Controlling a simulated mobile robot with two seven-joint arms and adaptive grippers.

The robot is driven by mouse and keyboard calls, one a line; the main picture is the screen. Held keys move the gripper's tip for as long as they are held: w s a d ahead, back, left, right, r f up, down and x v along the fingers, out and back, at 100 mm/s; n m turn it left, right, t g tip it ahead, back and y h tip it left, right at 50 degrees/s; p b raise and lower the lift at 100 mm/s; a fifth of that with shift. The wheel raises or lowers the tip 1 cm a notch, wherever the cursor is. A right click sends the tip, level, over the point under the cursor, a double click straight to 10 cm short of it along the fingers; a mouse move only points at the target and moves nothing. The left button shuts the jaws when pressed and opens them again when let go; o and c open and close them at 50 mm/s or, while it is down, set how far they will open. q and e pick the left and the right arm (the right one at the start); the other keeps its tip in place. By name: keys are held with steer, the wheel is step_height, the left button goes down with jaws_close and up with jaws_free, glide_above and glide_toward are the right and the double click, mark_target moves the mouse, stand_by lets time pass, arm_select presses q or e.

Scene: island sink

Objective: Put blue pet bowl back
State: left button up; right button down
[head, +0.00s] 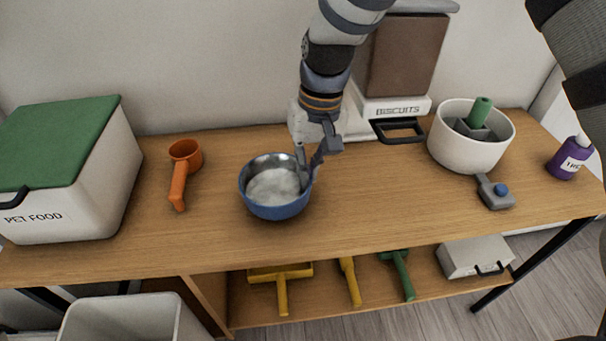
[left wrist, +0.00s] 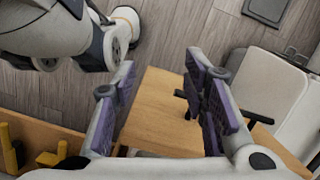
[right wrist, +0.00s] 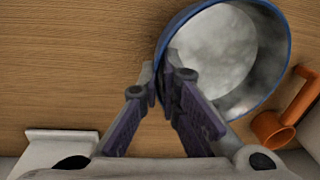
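The blue pet bowl (head: 277,209) has a pale grey-white inside and sits upright at the middle of the wooden table (head: 380,210). I cannot tell whether it is slightly lifted. My right gripper (head: 309,176) is at the bowl's right rim, with one finger inside and one outside. In the right wrist view, the fingertips (right wrist: 170,72) close together on the rim of the bowl (right wrist: 262,95). My left gripper (left wrist: 150,75) is open and empty, its fingers wide apart over the floor and a wooden surface; it is outside the head view.
A pet food bin (head: 75,195) with green lid stands left, beside an orange scoop (head: 180,172). Behind are a biscuits container (head: 400,60); at right, a white pot (head: 462,150), a grey tool (head: 495,193) and a purple bottle (head: 570,160). A lower shelf (head: 325,303) holds tools.

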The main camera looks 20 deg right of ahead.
step_height(320, 180, down, 3)
steer(key=shift+f, duration=0.1)
arm_select(q)
steer(key=shift+s+f, duration=0.15)
arm_select(e)
steer(key=shift+r, duration=0.2)
steer(key=shift+s+f, duration=0.1)
steer(key=c, duration=2.2)
jaws_free()
steer(key=shift+f, duration=0.1)
steer(key=o, duration=0.4)
arm_select(q)
steer(key=shift+w+r+p, duration=0.5)
steer(key=shift+w+r, duration=0.25)
arm_select(e)
step_height(320, 180, up, 12)
steer(key=d, duration=0.1)
